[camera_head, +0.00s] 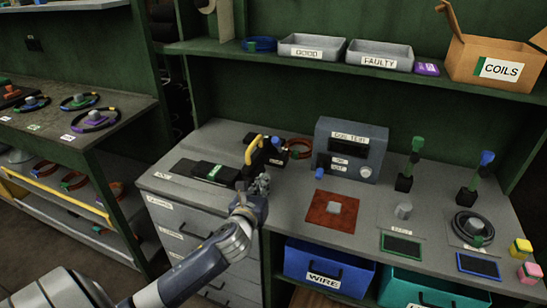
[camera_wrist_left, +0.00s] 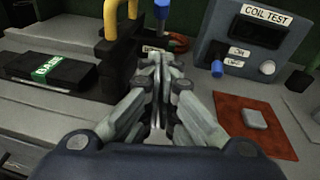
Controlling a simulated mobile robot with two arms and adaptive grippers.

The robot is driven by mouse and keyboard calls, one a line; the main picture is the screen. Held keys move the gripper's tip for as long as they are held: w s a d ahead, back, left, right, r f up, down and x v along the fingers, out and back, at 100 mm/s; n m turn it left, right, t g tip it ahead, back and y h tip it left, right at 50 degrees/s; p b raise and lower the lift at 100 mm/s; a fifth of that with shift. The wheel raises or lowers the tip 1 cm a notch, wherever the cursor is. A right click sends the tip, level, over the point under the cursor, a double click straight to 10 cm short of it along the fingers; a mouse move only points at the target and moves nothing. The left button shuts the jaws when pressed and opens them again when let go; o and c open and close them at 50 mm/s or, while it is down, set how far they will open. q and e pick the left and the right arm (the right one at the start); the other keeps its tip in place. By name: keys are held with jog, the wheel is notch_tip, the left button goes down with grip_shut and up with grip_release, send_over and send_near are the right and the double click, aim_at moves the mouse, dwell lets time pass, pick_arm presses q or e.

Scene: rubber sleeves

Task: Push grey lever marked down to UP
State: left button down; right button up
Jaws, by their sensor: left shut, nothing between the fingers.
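My left gripper (camera_head: 262,183) is shut and empty, with its fingers together, just in front of a black device with a yellow handle (camera_head: 252,148). In the left wrist view its fingertips (camera_wrist_left: 160,62) point forward, to the right of that device's black body (camera_wrist_left: 118,62). A blue-tipped part (camera_wrist_left: 162,10) stands beyond the fingertips. I cannot make out a grey lever or a mark reading UP or DOWN. The grey coil test box (camera_head: 351,141) has a round grey knob (camera_head: 366,172) and a blue knob (camera_head: 320,173). My right gripper is not in view.
A red mat (camera_head: 318,222) with a grey block (camera_head: 335,207) lies right of my left gripper. A black case with a green label (camera_head: 214,171) is on its left. Green and blue upright tools (camera_head: 483,172) stand at the right. Grey bins (camera_head: 379,56) sit on the shelf above.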

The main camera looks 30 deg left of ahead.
aim_at(278, 145)
pick_arm(q)
jog(key=r+p+x, duration=0.1)
jog(key=r+x, duration=0.1)
jog(key=x, duration=1.1)
jog(key=shift+a+r+p, duration=0.2)
jog(key=shift+r+p, duration=0.15)
jog(key=shift+p, duration=0.05)
jog(key=shift+w, duration=0.1)
jog(key=shift+r, duration=0.1)
